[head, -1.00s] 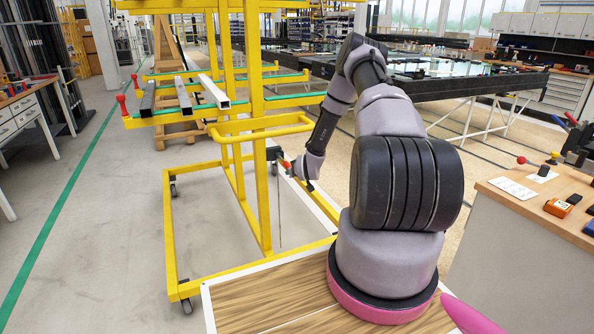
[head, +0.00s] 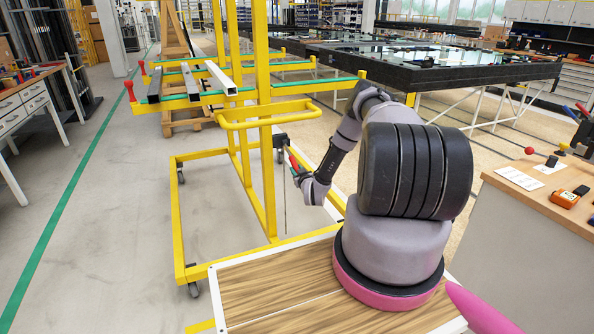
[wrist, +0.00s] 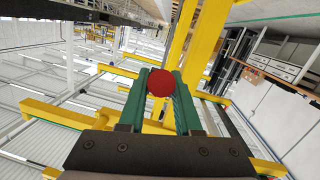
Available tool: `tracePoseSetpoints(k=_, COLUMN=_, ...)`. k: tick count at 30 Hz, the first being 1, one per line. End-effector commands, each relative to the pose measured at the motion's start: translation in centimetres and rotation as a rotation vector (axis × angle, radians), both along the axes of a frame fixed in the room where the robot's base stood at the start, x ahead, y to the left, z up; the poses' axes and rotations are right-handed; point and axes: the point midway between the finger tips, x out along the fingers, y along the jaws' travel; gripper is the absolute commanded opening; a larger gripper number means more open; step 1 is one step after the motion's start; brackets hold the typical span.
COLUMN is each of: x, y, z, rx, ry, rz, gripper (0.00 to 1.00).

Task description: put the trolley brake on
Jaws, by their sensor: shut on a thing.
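The trolley (head: 269,190) is a yellow steel rack with uprights, green-topped arms and a low wheeled base frame. A black bracket (head: 281,141) sits on its right side, and a red-handled lever (head: 293,160) slopes down from it. My gripper (head: 299,172) is at the lower end of this lever, with my arm reaching in from the right. In the wrist view, the two green fingers of my gripper (wrist: 161,100) are shut on a round red knob (wrist: 160,83). A thin rod (head: 285,208) hangs below. I cannot tell where the brake meets a wheel.
A yellow push bar (head: 265,122) crosses the trolley above my gripper. Metal profiles lie on its arms. A wood-topped white-edged surface (head: 275,290) lies in front. A bench (head: 560,205) stands at right, and a glass-topped table (head: 430,60) behind.

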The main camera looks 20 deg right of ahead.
Motion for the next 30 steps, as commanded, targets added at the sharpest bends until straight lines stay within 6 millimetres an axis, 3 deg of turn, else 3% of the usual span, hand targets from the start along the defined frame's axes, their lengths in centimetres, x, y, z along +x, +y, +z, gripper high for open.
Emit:
tracePoseSetpoints(k=7, x=-0.1, y=0.1, z=-0.3, rx=0.004, ry=0.007, rz=-0.002, gripper=0.0)
tracePoseSetpoints(k=8, x=-0.1, y=0.1, z=-0.3, rx=0.004, ry=0.007, rz=-0.002, gripper=0.4)
tracePoseSetpoints(k=9, x=-0.1, y=0.1, z=-0.3, rx=0.004, ry=0.007, rz=-0.002, gripper=0.55)
tracePoseSetpoints(k=10, x=-0.1, y=0.1, z=-0.2, rx=0.004, ry=0.007, rz=-0.002, gripper=0.62)
tracePoseSetpoints(k=22, x=-0.6, y=0.0, z=-0.1, rx=0.002, ry=0.005, rz=-0.002, gripper=0.62)
tracePoseSetpoints(k=30, x=-5.5, y=0.3, z=0.5, rx=0.005, ry=0.007, rz=-0.003, gripper=0.62)
